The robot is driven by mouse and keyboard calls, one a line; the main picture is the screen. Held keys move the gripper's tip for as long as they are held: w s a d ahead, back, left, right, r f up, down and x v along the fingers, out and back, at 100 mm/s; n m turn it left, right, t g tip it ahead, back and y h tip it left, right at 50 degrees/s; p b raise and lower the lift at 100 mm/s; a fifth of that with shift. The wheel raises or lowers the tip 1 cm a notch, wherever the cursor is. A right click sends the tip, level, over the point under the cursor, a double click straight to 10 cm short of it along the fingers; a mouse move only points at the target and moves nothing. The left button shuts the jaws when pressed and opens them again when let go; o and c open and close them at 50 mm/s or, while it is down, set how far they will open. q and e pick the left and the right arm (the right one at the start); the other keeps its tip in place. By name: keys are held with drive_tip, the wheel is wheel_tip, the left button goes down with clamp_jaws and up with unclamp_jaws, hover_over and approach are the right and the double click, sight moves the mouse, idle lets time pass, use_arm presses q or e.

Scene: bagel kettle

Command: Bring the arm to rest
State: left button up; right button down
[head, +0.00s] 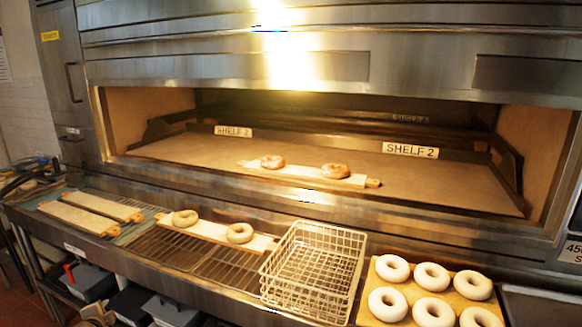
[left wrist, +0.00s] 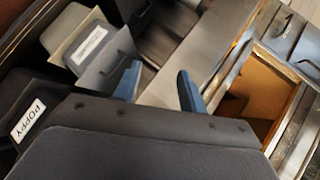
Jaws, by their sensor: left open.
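My left gripper (left wrist: 159,70) shows in the left wrist view with its two blue fingers apart and nothing between them. In the head view I cannot clearly make it out; dark shapes stand at the far left edge. My right gripper is in neither view. Two bagels lie on a board (head: 290,176) inside the open oven, a left bagel (head: 272,162) and a right bagel (head: 335,171). Two more bagels, one left (head: 186,218) and one right (head: 239,233), lie on another board (head: 207,229) on the front rack.
A wire basket (head: 313,265) stands on the counter beside a tray (head: 410,312) of several pale bagels. Two empty boards (head: 80,217) lie at the left. Bins (head: 92,280) sit below the counter. In the wrist view a bin labelled POPPY (left wrist: 28,118) is at the left.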

use_arm(q)
drive_tip(key=s+d+f+n+g+y, duration=0.1)
drive_tip(key=s+f+g, duration=0.2)
drive_tip(key=s+f, duration=0.65)
drive_tip(key=s+f+n+g, duration=0.1)
drive_tip(key=s+f+g, duration=0.25)
drive_tip(key=s, duration=1.05)
drive_tip(key=s+d+f+n+g+y, duration=0.1)
drive_tip(key=s+f+g, duration=0.2)
drive_tip(key=s+f, duration=0.65)
drive_tip(key=s+d+f+n+h, duration=0.2)
drive_tip(key=s+d+f, duration=0.15)
drive_tip(key=d, duration=0.55)
drive_tip(key=s+d+f+n+h, duration=0.1)
drive_tip(key=s+d+f, duration=0.25)
drive_tip(key=d, duration=0.55)
drive_tip(key=d+n+g+h, duration=0.1)
drive_tip(key=d+n+h, duration=0.2)
drive_tip(key=d, duration=2)
drive_tip(key=shift+s+d+f+h, duration=0.15)
drive_tip(key=shift+s+d+h, duration=0.1)
drive_tip(key=shift+s+h, duration=0.3)
